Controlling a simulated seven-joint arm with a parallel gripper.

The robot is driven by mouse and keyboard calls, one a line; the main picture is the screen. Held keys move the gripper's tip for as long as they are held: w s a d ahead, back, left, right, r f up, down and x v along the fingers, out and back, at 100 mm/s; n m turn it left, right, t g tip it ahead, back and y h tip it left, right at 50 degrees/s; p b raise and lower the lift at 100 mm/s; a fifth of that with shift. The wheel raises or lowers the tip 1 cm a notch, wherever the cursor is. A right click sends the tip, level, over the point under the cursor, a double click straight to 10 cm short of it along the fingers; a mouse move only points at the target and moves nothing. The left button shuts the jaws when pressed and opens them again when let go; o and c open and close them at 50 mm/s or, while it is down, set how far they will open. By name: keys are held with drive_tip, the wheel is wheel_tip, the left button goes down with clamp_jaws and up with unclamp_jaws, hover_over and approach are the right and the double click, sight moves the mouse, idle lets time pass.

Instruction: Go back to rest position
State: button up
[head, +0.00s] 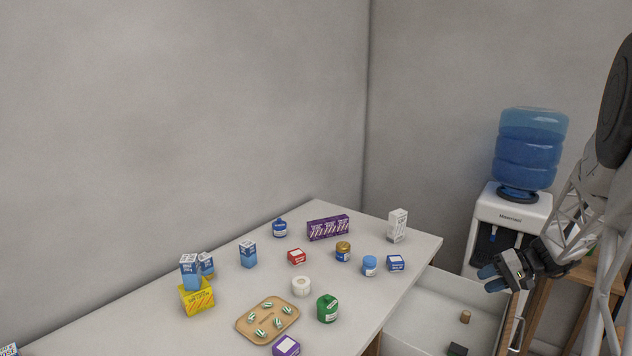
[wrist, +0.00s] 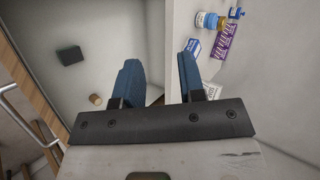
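My gripper (head: 492,279) is at the right in the head view, above the open drawer (head: 428,312) and to the right of the counter. In the wrist view its two blue fingers (wrist: 162,85) stand apart with nothing between them. Below it in the drawer are a brown cylinder (head: 465,316) and a dark block (head: 457,349). Both also show in the wrist view, the cylinder (wrist: 96,100) and the block (wrist: 69,56). My arm comes down from the upper right in the head view.
The white counter (head: 245,290) holds several boxes, bottles and jars, and a wooden tray (head: 243,326) with several green-and-white pieces. A white box (head: 397,226) stands near its right edge. A water dispenser (head: 513,212) with a blue bottle stands behind my gripper. A wooden stool (head: 545,305) is beside it.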

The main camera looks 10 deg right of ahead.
drive_tip(key=s+a+r+n+g+h, duration=0.1)
drive_tip(key=s+a+r+h, duration=0.3)
drive_tip(key=a+r, duration=0.6)
drive_tip(key=s+a+r+n+g+h, duration=0.15)
drive_tip(key=s+a+r, duration=0.5)
drive_tip(key=a, duration=0.75)
drive_tip(key=s+a+r+n+t+h, duration=0.15)
drive_tip(key=s+a+r, duration=0.25)
drive_tip(key=s+a, duration=0.5)
drive_tip(key=s+a+r+n+t+h, duration=0.1)
drive_tip(key=s+a+r+t+h, duration=0.3)
drive_tip(key=s, duration=0.9)
wheel_tip(320, 180, down, 10)
drive_tip(key=w+g, duration=0.1)
drive_tip(key=g, duration=0.3)
drive_tip(key=shift+a+g+y, duration=0.3)
drive_tip(key=shift+a+y, duration=0.05)
drive_tip(key=shift+y, duration=0.05)
